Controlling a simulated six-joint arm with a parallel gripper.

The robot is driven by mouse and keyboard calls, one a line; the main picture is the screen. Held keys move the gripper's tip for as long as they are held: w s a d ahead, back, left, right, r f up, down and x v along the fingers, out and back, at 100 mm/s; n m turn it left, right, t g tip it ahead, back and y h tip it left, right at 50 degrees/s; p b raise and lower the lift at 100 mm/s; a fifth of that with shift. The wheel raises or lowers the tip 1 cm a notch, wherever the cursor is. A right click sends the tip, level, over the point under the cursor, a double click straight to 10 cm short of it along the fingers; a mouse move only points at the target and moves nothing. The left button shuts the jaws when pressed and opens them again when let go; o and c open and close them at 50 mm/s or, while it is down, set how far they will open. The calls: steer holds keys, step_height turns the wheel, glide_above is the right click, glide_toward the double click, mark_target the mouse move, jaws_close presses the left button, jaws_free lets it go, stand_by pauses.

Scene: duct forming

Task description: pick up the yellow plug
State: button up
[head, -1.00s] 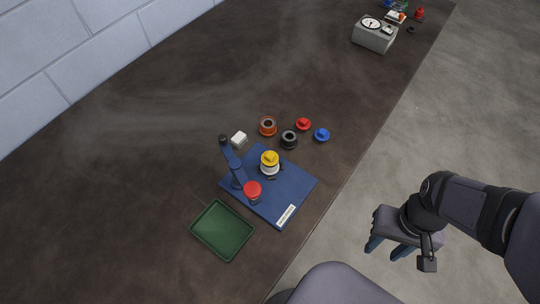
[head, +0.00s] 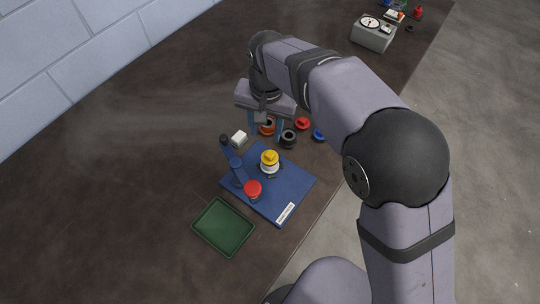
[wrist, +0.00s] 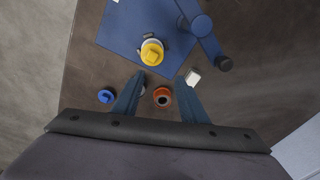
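The yellow plug (head: 270,157) sits on top of a white ring (head: 270,168) on the blue fixture board (head: 293,185). In the wrist view the yellow plug (wrist: 152,53) is ahead of the fingers, near the board's edge. My gripper (head: 266,134) is open, its fingers pointing down above the table behind the board. In the wrist view my gripper (wrist: 158,88) shows two blue fingers spread apart, with nothing held between them. An orange ring (wrist: 162,97) shows below, between the fingers.
A white block (head: 239,138), black ring (head: 289,138), red plug (head: 303,123) and blue plug (head: 319,134) lie behind. A green tray (head: 223,227) lies front left.

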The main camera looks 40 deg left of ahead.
mark_target(270, 154)
steer(key=m, duration=0.1)
steer(key=d+m, duration=0.1)
steer(key=shift+s+d+m, duration=0.2)
steer(key=shift+s+m, duration=0.1)
steer(key=shift+s, duration=0.05)
steer(key=shift+s+d+f+m+h, duration=0.15)
steer(key=shift+m+h, duration=0.15)
steer(key=shift+m, duration=0.5)
steer(key=shift+d+f+p, duration=0.1)
steer(key=shift+f+p, duration=1.55)
steer(key=shift+f, duration=1.95)
jaws_close()
